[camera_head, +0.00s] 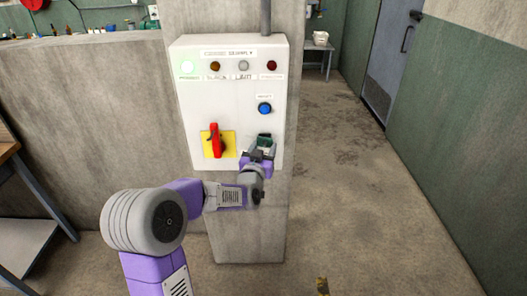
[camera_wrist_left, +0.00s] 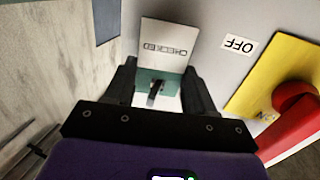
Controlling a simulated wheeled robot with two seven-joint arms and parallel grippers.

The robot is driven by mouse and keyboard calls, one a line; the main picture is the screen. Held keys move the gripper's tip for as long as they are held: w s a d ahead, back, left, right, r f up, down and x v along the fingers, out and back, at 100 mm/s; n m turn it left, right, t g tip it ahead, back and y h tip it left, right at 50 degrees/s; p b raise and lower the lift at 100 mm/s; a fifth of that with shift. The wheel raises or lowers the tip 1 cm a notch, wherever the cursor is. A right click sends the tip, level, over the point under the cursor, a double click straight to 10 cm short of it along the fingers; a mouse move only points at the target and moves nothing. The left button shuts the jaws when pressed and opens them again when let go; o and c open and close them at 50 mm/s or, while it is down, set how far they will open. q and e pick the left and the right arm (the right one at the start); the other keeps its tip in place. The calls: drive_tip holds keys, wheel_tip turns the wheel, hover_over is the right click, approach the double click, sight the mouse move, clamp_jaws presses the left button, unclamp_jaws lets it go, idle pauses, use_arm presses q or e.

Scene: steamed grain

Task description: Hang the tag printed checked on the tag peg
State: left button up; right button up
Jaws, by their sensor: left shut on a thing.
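The checked tag (camera_wrist_left: 165,45) is white with a teal band, and its printed word appears upside down in the left wrist view. My left gripper (camera_wrist_left: 157,88) is shut on it, with a dark finger on each side of the teal band. A small dark peg-like piece (camera_wrist_left: 155,92) shows at the teal band; I cannot tell whether it passes through the tag's hole. In the head view my left gripper (camera_head: 259,153) is at the lower right of the control box, with a teal part of the tag (camera_head: 264,138) above it. My right gripper is not in view.
The white control box (camera_head: 228,100) is on a concrete pillar (camera_head: 250,225). A red rotary switch (camera_head: 215,141) on a yellow plate is left of my gripper. A blue button (camera_head: 264,108) is above it. A wooden-topped table (camera_head: 8,152) stands at the left. The floor at right is mostly clear.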

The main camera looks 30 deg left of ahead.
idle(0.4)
use_arm(q)
drive_tip(key=o, duration=1.1)
drive_tip(key=shift+s, duration=0.1)
drive_tip(key=v, duration=0.7)
drive_tip(key=shift+s, duration=0.2)
drive_tip(key=s+d+f+g+h, duration=0.2)
drive_tip(key=d+f+g, duration=0.15)
drive_tip(key=f, duration=0.65)
drive_tip(key=s+d+f+m+g+h, duration=0.1)
drive_tip(key=d+f+g+h, duration=0.1)
drive_tip(key=d+f, duration=0.5)
drive_tip(key=s+d+f+g+h, duration=0.2)
drive_tip(key=d+f+g, duration=0.1)
drive_tip(key=f, duration=0.9)
drive_tip(key=s+d+f+g+h, duration=0.1)
drive_tip(key=s+d+f+g, duration=0.3)
drive_tip(key=s+f, duration=0.3)
drive_tip(key=s+d+f+g+h, duration=0.2)
drive_tip(key=s+d+f+g, duration=0.2)
drive_tip(key=s, duration=0.8)
wheel_tip(320, 180, down, 3)
drive_tip(key=d, duration=0.2)
drive_tip(key=shift+s+d+f, duration=0.2)
drive_tip(key=shift+s+d, duration=0.1)
drive_tip(key=shift+d, duration=0.1)
